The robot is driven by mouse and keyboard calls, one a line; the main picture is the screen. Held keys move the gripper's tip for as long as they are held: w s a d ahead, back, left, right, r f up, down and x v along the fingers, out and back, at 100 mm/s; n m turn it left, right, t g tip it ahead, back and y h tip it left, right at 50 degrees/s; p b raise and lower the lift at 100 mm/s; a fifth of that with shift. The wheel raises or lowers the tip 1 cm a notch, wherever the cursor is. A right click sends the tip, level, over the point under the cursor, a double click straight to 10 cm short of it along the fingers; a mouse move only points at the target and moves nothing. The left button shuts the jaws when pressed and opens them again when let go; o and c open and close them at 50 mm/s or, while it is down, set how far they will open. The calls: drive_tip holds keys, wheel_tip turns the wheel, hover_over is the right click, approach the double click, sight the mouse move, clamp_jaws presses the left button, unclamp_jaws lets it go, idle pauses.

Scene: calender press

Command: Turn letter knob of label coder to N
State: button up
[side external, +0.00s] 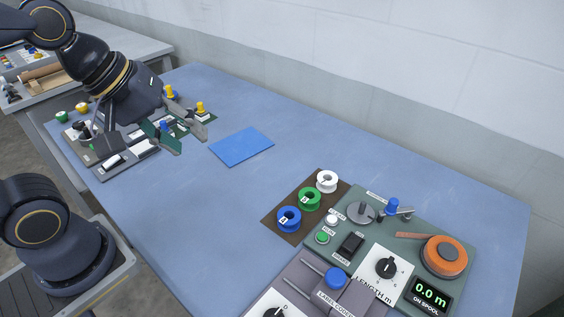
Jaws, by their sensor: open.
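The label coder (309,289) is a grey-purple unit at the bottom edge of the side external view, partly cut off by the frame. Its name plate, a blue round knob (335,278) and a black dial (272,313) on a white plate show. The black dial is cut off at the frame's bottom, and I cannot read its setting or tell whether it is the letter knob. My gripper (191,145) is open and empty, far from the coder. It hangs over the left part of the blue table, by a panel with yellow knobs.
A green machine panel (410,225) with an orange spool (444,255), a length dial (386,267) and a 0.0 m display stands beside the coder. White, green and blue spools sit on a brown mat (268,222). A blue sheet (241,147) lies mid-table; the surrounding tabletop is clear.

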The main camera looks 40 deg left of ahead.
sight(272, 316)
drive_tip(key=o, duration=0.3)
drive_tip(key=d+f+n, duration=0.1)
drive_tip(key=d+n, duration=0.1)
drive_tip(key=d+f+n+g+h, duration=0.1)
drive_tip(key=d+f+n, duration=0.1)
drive_tip(key=d, duration=0.1)
drive_tip(key=d+f+n+g, duration=0.1)
drive_tip(key=d+n, duration=0.1)
drive_tip(key=d, duration=0.1)
drive_tip(key=shift+d+f+h, duration=0.15)
drive_tip(key=shift+f+h, duration=0.25)
drive_tip(key=shift+o, duration=0.3)
drive_tip(key=d, duration=0.1)
drive_tip(key=s+d+f+n+g, duration=0.1)
drive_tip(key=d+f+n, duration=0.1)
drive_tip(key=shift+s+d+f+g+h, duration=0.15)
drive_tip(key=shift+d+f+g+h, duration=0.15)
drive_tip(key=shift+d+g, duration=0.1)
drive_tip(key=s+d+f, duration=0.1)
drive_tip(key=d+f, duration=0.2)
drive_tip(key=f, duration=0.3)
drive_tip(key=s+d+f+g, duration=0.1)
drive_tip(key=d+f, duration=0.2)
drive_tip(key=f, duration=0.3)
drive_tip(key=d+f+g, duration=0.1)
drive_tip(key=d+f, duration=0.2)
drive_tip(key=f, duration=0.3)
drive_tip(key=shift+s+d+f, duration=0.25)
drive_tip(key=shift+s+f, duration=0.05)
drive_tip(key=shift+s, duration=0.1)
